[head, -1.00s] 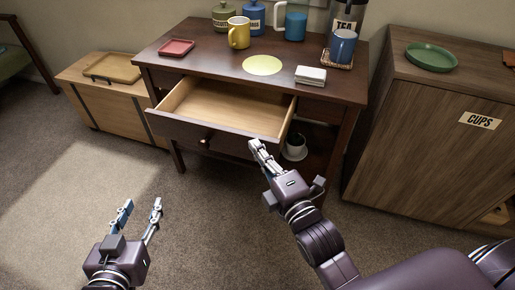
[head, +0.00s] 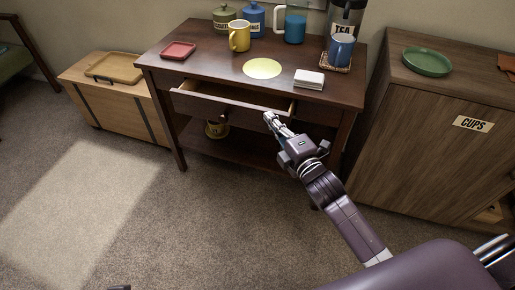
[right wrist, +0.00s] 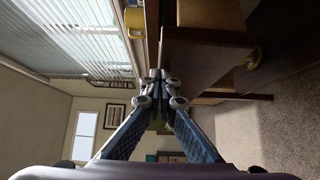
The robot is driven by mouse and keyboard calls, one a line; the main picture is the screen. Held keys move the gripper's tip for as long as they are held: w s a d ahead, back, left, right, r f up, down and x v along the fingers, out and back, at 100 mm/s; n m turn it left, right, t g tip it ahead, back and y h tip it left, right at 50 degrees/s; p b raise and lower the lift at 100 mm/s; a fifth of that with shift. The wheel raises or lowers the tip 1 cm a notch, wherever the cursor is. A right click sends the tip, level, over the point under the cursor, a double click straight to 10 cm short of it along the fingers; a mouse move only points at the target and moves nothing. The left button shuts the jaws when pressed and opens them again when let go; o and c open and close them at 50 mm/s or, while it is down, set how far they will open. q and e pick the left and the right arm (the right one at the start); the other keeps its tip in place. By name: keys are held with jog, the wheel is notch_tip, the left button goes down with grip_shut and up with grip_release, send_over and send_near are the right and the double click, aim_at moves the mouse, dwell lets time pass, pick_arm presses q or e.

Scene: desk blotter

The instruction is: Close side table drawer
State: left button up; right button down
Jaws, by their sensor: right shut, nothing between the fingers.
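The side table (head: 160,82) is dark brown wood and stands against the back wall. Its drawer (head: 215,106) is a little open; a narrow strip of pale inside shows behind the front. My right gripper (head: 269,117) is shut and empty, with its fingertips at the right part of the drawer front. Whether they touch it I cannot tell. In the right wrist view the shut fingers (right wrist: 160,77) meet beside brown wood of the table. My left gripper is out of view, apart from perhaps a dark scrap at the bottom edge.
On the tabletop are a red tray (head: 178,50), a yellow mug (head: 239,36), a yellow disc (head: 262,68), white coasters (head: 309,78) and a blue mug (head: 341,47). A CUPS cabinet (head: 420,135) stands right, a low wooden chest (head: 112,110) left. The carpet in front is clear.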

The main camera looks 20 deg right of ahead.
aim_at(280, 111)
jog(key=w+d, duration=0.2)
jog(key=w, duration=0.1)
jog(key=w+d, duration=0.1)
jog(key=w, duration=0.1)
jog(key=shift+d, duration=0.25)
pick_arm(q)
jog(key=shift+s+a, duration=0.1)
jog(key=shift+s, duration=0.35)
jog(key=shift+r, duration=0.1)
pick_arm(e)
jog(key=shift+s, duration=0.1)
